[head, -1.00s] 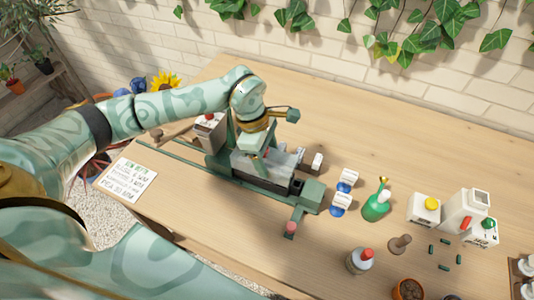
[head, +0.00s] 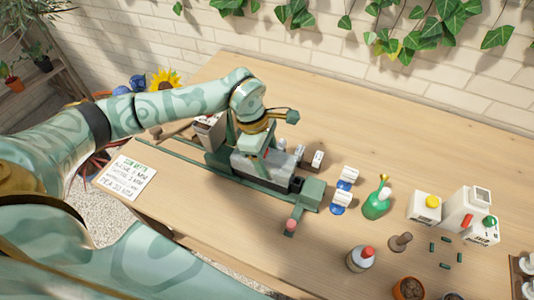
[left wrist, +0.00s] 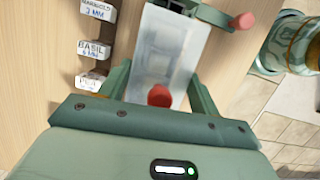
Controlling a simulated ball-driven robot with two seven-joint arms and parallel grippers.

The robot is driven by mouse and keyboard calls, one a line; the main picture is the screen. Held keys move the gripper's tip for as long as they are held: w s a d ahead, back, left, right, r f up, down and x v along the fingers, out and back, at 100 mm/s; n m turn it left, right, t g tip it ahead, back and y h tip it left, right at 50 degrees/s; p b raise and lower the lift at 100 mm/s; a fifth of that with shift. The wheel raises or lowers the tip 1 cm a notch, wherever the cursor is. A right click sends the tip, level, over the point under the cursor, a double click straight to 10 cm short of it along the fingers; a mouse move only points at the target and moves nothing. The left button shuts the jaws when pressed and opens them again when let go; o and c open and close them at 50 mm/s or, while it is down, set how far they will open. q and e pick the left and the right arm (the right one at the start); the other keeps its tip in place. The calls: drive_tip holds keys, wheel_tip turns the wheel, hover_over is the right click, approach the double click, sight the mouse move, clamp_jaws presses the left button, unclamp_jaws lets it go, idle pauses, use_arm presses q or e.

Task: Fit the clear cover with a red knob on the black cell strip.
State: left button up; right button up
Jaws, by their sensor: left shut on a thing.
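The clear cover (head: 277,164) lies along the green frame on the table, over the black cell strip (head: 296,184), of which only a dark end shows. My left gripper (head: 262,155) is above the cover and shut on it. In the left wrist view the red knob (left wrist: 159,96) is between the fingers, and the cover (left wrist: 165,45) stretches away from it, with pale shapes showing through. I cannot tell whether the cover is fully seated. My right gripper is out of view.
Two blue-and-white labelled pieces (head: 341,196), a green bottle (head: 376,203) and a red-capped bottle (head: 361,259) stand to the right. White containers (head: 464,211) are further right. A written card (head: 129,178) lies at left.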

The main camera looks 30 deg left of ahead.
use_arm(q)
drive_tip(key=shift+f, duration=0.1)
idle(0.3)
drive_tip(key=shift+f, duration=0.4)
drive_tip(key=shift+f, duration=0.1)
idle(0.5)
drive_tip(key=o, duration=1.2)
wheel_tip(320, 180, up, 7)
drive_tip(key=p, duration=0.5)
